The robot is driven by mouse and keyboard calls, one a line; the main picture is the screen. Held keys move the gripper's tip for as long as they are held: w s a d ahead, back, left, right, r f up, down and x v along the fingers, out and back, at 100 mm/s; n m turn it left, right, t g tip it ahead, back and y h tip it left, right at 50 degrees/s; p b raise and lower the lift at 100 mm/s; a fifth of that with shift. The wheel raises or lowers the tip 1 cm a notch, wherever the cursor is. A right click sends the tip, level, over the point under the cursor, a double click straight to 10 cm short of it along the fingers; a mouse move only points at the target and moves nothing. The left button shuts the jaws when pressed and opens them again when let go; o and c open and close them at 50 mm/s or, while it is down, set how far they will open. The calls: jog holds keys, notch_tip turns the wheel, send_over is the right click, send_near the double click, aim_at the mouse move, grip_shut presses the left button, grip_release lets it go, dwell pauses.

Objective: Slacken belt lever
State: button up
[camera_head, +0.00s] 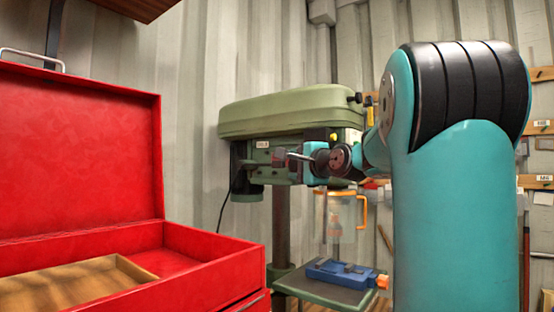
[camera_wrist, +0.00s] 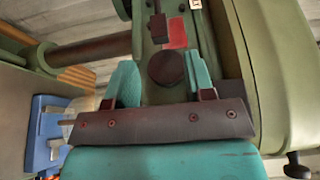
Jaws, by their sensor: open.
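The drill press (camera_head: 285,115) stands against the back wall, with a green belt cover on top. My gripper (camera_head: 283,160) is at the side of its head, small and partly hidden by my arm. In the wrist view, my gripper (camera_wrist: 160,62) is open, with its two teal fingers apart. A dark round knob (camera_wrist: 167,68) shows between the fingers; I cannot tell whether they touch it. A dark lever-like bar with a block end (camera_wrist: 157,27) lies beyond the fingers, beside a red label (camera_wrist: 176,34). It may be the belt lever; I cannot tell for sure.
A blue vise (camera_head: 340,274) sits on the drill press table (camera_head: 318,290) below the head. A clear guard with an orange frame (camera_head: 362,212) hangs above it. An open red toolbox (camera_head: 210,262) fills the left. Wall racks (camera_head: 538,128) are at the right.

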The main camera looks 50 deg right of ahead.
aim_at(282, 164)
jog(key=p+x, duration=0.3)
jog(key=x, duration=0.5)
jog(key=shift+w+d, duration=0.1)
jog(key=shift+w, duration=0.3)
jog(key=shift+f, duration=0.1)
grip_shut()
